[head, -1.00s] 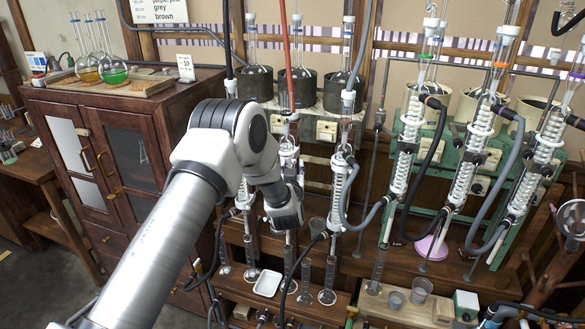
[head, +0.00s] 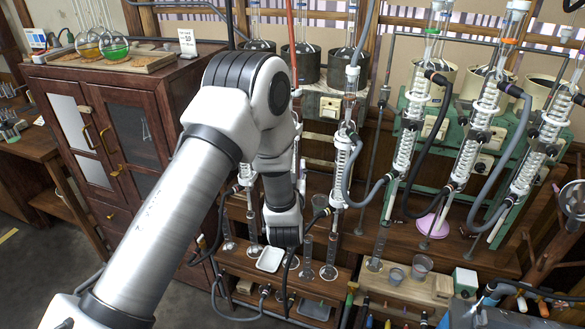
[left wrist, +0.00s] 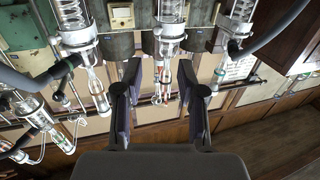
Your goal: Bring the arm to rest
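My left arm (head: 180,205) comes in from the left in the head view and reaches in front of the glass reflux rig. Its wrist (head: 283,222) points down above the lower wooden shelf, and the fingertips cannot be made out there. In the left wrist view my left gripper (left wrist: 160,80) has its two dark fingers spread apart. Glassware shows in the gap between them, beyond the fingers, and nothing is visibly gripped. My right gripper is in neither view.
Coiled glass condensers (head: 407,140) with hoses stand right of the arm. A white tray (head: 271,259) and glass cylinders (head: 329,262) are close by the wrist. A wooden cabinet (head: 125,130) stands at the left, with round flasks (head: 114,46) on top. Open floor shows lower left.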

